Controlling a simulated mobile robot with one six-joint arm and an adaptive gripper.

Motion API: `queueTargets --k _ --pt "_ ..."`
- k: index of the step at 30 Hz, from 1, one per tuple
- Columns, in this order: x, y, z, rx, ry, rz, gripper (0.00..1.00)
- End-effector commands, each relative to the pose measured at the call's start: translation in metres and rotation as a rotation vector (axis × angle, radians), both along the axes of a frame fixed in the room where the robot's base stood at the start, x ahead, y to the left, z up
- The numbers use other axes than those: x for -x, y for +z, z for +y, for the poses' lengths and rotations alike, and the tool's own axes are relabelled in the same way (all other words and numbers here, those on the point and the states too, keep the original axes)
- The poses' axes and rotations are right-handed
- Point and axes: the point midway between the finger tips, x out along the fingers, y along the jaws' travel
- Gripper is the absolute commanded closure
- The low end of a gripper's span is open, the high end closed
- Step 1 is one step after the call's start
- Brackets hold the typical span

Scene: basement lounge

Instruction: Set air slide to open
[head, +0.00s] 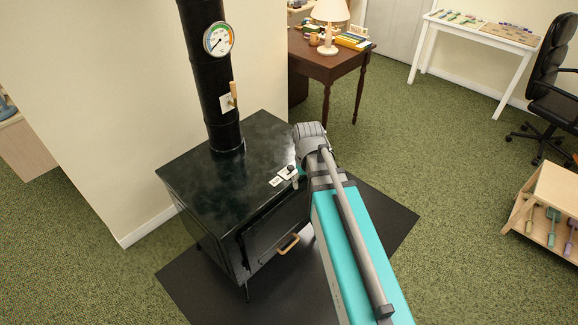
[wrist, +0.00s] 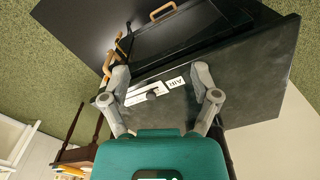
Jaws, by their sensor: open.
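The air slide (wrist: 142,95) is a pale plate with a dark knob (wrist: 152,97), set at the front edge of the black stove's top (head: 225,155). A white label reading AIR (wrist: 174,83) sits beside it. In the head view the slide (head: 286,172) shows just left of my arm. My gripper (wrist: 160,73) is open, with one grey finger on each side of the slide and label. The knob lies between the fingers, and I see no grip on it. My arm hides most of the gripper in the head view. The slide's setting is unclear.
The stove door has a wooden handle (head: 289,244). A flue pipe with a dial gauge (head: 218,39) and a wooden-handled lever (head: 232,95) rises behind. A dark mat (head: 385,222) lies beneath. A brown desk with a lamp (head: 329,24) stands behind; carpet is free at left.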

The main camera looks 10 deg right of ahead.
Motion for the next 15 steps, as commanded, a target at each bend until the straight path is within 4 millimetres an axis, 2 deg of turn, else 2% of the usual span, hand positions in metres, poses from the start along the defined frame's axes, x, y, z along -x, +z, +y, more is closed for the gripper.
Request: queueTargets --k 1,9,15 --pt "-0.026 -0.002 0.0 -0.001 0.043 0.0 0.21" --pt "-0.126 -0.007 -0.001 -0.002 0.334 0.002 0.21" --pt "-0.19 -0.01 0.0 -0.001 0.537 0.002 0.21"
